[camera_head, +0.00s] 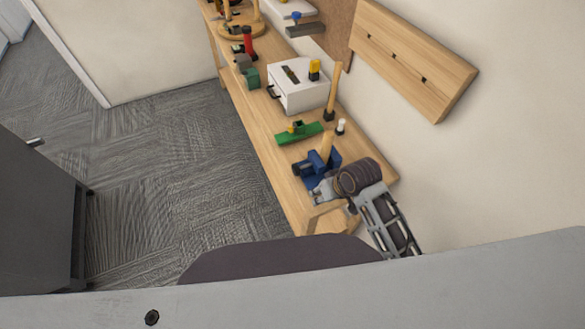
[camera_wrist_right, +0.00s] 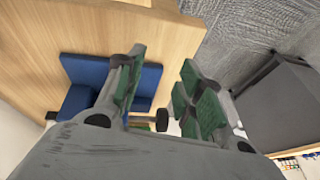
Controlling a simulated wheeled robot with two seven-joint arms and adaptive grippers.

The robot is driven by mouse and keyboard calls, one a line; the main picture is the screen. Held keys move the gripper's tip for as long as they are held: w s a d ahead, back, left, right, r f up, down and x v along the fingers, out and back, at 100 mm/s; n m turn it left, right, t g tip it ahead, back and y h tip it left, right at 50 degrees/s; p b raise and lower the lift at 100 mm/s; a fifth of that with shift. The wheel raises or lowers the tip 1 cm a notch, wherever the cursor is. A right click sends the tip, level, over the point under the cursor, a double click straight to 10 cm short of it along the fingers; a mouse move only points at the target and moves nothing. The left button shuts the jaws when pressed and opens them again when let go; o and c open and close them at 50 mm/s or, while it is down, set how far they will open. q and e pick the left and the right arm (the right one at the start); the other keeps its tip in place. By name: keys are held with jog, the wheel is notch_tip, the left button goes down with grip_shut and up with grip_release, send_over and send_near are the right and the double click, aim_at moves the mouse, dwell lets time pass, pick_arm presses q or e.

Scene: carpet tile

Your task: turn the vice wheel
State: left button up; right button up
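The blue vice (camera_head: 309,169) stands near the front end of the wooden workbench in the head view. Its blue body (camera_wrist_right: 85,72) also shows in the right wrist view, partly hidden behind a finger. My right gripper (camera_head: 322,190) is at the near side of the vice. In the wrist view its green-padded fingers (camera_wrist_right: 163,92) are spread apart. A dark knob on a short bar (camera_wrist_right: 162,120) shows in the gap between them; it looks like part of the vice's wheel or handle. I cannot tell whether a finger touches it. My left gripper is out of view.
The workbench (camera_head: 276,173) runs along the wall. Behind the vice are a green tool (camera_head: 299,133), a white box (camera_head: 299,93) and a wooden-handled tool (camera_head: 334,90). A wooden board (camera_head: 411,59) hangs on the wall. Carpet floor (camera_head: 170,150) lies open left of the bench.

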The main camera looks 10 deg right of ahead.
jog(key=w+a+r+n+g+y, duration=0.1)
jog(key=w+a+r, duration=0.45)
jog(key=a, duration=0.35)
notch_tip(320, 180, up, 8)
jog(key=r+g+h, duration=0.1)
jog(key=g+h, duration=0.1)
jog(key=h, duration=0.2)
send_over(297, 168)
jog(key=shift+f+p, duration=0.25)
jog(key=shift+p, duration=0.15)
jog(key=shift+f, duration=0.15)
jog(key=shift+f+p, duration=0.9)
jog(key=shift+f, duration=5.9)
grip_shut()
